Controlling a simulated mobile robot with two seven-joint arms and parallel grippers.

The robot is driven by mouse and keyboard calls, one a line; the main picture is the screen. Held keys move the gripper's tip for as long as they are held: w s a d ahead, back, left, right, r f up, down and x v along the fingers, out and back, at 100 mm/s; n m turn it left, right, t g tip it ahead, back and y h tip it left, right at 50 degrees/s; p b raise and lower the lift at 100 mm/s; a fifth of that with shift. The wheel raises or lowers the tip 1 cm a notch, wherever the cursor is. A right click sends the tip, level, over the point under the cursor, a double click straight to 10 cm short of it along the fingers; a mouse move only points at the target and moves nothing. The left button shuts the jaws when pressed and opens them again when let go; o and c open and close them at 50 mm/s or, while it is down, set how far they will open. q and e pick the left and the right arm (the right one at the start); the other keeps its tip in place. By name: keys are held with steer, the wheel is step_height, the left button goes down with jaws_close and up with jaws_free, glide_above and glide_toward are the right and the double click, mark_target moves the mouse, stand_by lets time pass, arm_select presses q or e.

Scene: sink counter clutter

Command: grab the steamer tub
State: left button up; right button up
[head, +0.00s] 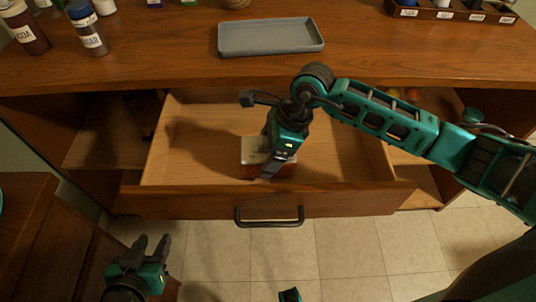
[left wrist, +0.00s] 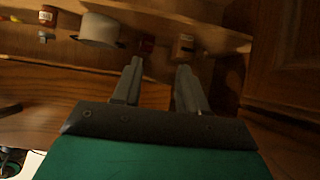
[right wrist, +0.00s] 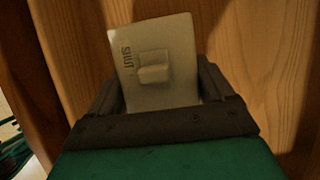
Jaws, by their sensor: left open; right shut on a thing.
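My right gripper (head: 268,168) reaches down into the open drawer and is shut on a small box (head: 255,147) with a pale top and reddish sides. In the right wrist view, the box's pale face (right wrist: 155,65) shows dark lettering and a small raised block, between the fingers. My left gripper (head: 150,252) is open and empty, low at the left, outside the drawer. In the left wrist view, a whitish round tub-like vessel (left wrist: 99,30) stands on a shelf beyond the open fingers (left wrist: 158,82). I cannot tell for certain which thing is the steamer tub.
The wooden drawer (head: 200,170) is pulled out and otherwise looks empty. A grey tray (head: 270,37), labelled bottles (head: 88,30) and a rack (head: 450,12) stand on the counter above. A small jar (left wrist: 47,15) and a box (left wrist: 183,46) show near the vessel.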

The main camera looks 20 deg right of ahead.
steer(key=c, duration=0.5)
steer(key=shift+r, duration=0.15)
